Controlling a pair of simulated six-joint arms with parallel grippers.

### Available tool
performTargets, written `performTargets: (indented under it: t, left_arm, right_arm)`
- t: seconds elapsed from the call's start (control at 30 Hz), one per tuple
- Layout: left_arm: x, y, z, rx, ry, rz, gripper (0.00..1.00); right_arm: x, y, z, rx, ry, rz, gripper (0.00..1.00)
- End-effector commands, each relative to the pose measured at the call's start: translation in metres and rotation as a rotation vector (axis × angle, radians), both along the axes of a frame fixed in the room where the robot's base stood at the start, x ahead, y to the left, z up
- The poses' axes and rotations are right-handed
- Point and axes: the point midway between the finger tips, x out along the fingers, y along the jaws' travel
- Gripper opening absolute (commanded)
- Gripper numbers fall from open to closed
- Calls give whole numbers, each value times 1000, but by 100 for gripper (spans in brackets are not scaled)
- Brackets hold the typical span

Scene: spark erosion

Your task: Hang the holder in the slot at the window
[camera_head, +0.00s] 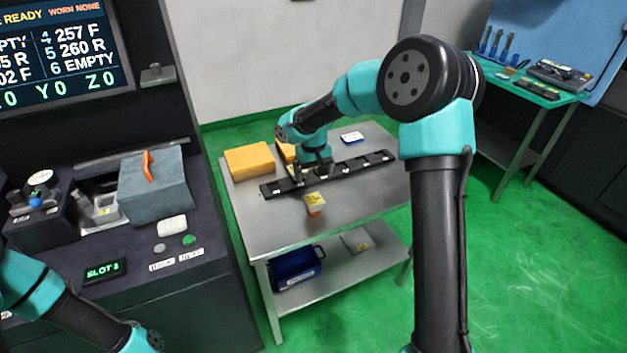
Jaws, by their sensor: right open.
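My right gripper (314,171) is open and points down over the long black rail (345,170) on the steel table. Small dark pieces sit along the rail, but I cannot tell whether one is between the fingers. A small holder-like piece with a yellow top and orange base (315,204) stands in front of the rail, apart from the gripper. On the machine at left, an opening (103,208) shows a light metal part, beside a grey box with an orange handle (153,188). A display (103,270) reads "SLOT" and a digit. My left gripper is out of view; only its arm shows at lower left.
A yellow block (249,161) and a white-blue item (352,137) lie behind the rail. The table's front (290,235) is clear. A blue bin (297,268) stands on the lower shelf. A screen (60,50) hangs above the machine. A green-topped bench (525,88) stands far right.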

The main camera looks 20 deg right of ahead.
Motion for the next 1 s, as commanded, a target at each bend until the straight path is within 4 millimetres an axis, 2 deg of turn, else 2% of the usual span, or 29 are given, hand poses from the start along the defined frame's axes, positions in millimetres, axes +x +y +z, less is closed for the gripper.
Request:
performTargets:
  t: [0.47,0.53,0.77,0.87,1.0]
  left_arm:
    - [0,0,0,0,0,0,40]
    - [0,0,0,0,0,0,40]
    - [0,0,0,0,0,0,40]
    - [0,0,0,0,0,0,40]
    - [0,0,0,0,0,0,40]
  right_arm:
    - [0,0,1,0,0,0,91]
    - [0,0,1,0,0,0,96]
    - [0,0,1,0,1,-2,96]
    - [0,-3,2,6,3,-36,96]
    - [0,-11,5,38,16,-201,96]
